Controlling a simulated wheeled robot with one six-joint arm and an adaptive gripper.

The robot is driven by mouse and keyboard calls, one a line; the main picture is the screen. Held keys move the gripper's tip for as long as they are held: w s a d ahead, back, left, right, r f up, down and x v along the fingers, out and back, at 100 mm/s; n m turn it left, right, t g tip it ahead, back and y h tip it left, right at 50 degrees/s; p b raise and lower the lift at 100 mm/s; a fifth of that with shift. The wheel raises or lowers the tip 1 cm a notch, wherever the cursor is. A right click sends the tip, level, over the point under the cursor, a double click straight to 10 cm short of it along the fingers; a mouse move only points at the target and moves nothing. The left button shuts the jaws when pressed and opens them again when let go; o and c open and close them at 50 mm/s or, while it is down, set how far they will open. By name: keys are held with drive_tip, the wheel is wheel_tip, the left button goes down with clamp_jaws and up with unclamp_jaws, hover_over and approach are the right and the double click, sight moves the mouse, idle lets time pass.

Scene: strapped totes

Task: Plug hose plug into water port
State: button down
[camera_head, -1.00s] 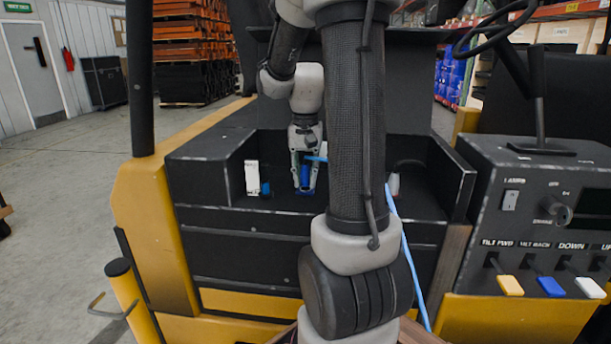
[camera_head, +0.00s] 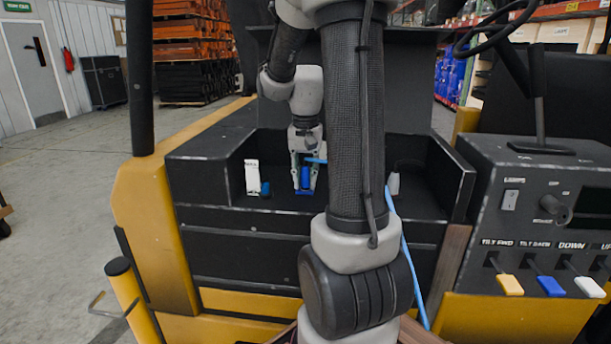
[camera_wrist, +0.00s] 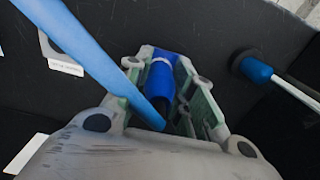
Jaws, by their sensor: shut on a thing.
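My gripper (camera_head: 304,184) is down in the black recess, with its fingers shut around the blue hose plug (camera_head: 305,175). In the wrist view the plug (camera_wrist: 160,80) sits between the two fingers (camera_wrist: 161,68), its dark end towards the palm. A squarish blue part (camera_wrist: 147,52) shows at the fingertips beyond the plug; it may be the water port, and I cannot tell whether the plug is seated in it. The light blue hose (camera_wrist: 85,52) crosses in front of the left finger. In the head view the hose (camera_head: 408,262) hangs down behind my arm.
A white plate (camera_head: 252,178) with a small blue and dark fitting (camera_head: 265,189) stands left of the gripper. The fitting (camera_wrist: 252,68) is right in the wrist view. A pale piece (camera_head: 393,184) is right of my arm. Recess walls (camera_head: 452,180) enclose the sides; a lever panel (camera_head: 530,220) stands right.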

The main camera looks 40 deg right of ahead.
drive_tip(key=shift+f, duration=0.25)
drive_tip(key=c, duration=1.1)
unclamp_jaws()
drive_tip(key=shift+c, duration=0.2)
wheel_tip(320, 180, up, 12)
